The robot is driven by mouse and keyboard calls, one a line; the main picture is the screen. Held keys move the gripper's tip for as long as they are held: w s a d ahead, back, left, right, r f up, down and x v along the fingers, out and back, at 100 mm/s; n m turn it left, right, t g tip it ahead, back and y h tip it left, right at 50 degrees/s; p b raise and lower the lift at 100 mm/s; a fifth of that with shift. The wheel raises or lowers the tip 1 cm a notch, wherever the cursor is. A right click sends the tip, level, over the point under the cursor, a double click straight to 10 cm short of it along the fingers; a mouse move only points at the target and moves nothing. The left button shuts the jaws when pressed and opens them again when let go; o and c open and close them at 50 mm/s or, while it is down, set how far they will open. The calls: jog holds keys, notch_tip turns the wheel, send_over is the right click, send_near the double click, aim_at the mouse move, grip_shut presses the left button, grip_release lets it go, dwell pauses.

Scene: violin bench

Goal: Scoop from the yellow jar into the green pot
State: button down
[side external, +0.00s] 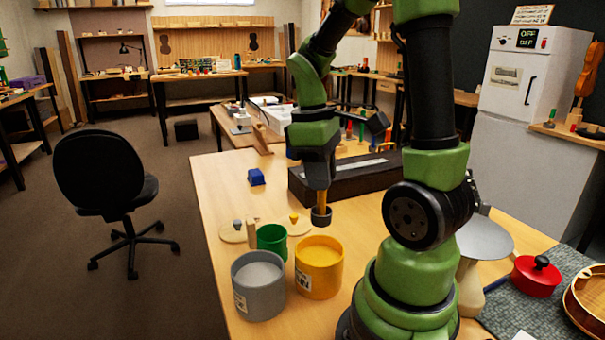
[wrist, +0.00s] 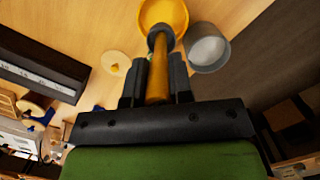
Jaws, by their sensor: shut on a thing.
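My gripper (side external: 319,172) is shut on the wooden handle of a scoop, which hangs down with its dark cup (side external: 321,215) lowest. The cup is above and just behind the yellow jar (side external: 319,284), apart from its rim in the side view. The jar is open and holds a pale yellow fill. The small green pot (side external: 272,240) stands left of it, behind the grey jar. In the wrist view my gripper (wrist: 158,77) grips the handle, and the scoop cup (wrist: 160,36) overlaps the yellow jar (wrist: 178,12). I cannot make out the green pot there.
A grey jar (side external: 258,300) with pale fill stands front left. Round lids (side external: 233,234) lie behind the pots. A blue block (side external: 256,177) and a long dark box (side external: 345,184) are farther back. A red pot (side external: 536,280) is at right.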

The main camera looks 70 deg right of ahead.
notch_tip(320, 180, down, 12)
jog(key=shift+f, duration=0.2)
dwell(0.5)
dwell(0.8)
jog(key=shift+r, duration=6.9)
jog(key=shift+w, duration=0.15)
jog(key=w+d+f, duration=0.3)
jog(key=w+d, duration=0.1)
jog(key=w, duration=0.7)
jog(key=w+a+f+g+h, duration=0.2)
jog(key=a+f+g+h, duration=0.2)
jog(key=h, duration=0.4)
jog(key=shift+w+a+f+m+g+h, duration=0.25)
jog(key=shift+a+f+m+g+h, duration=0.2)
jog(key=shift+f, duration=0.8)
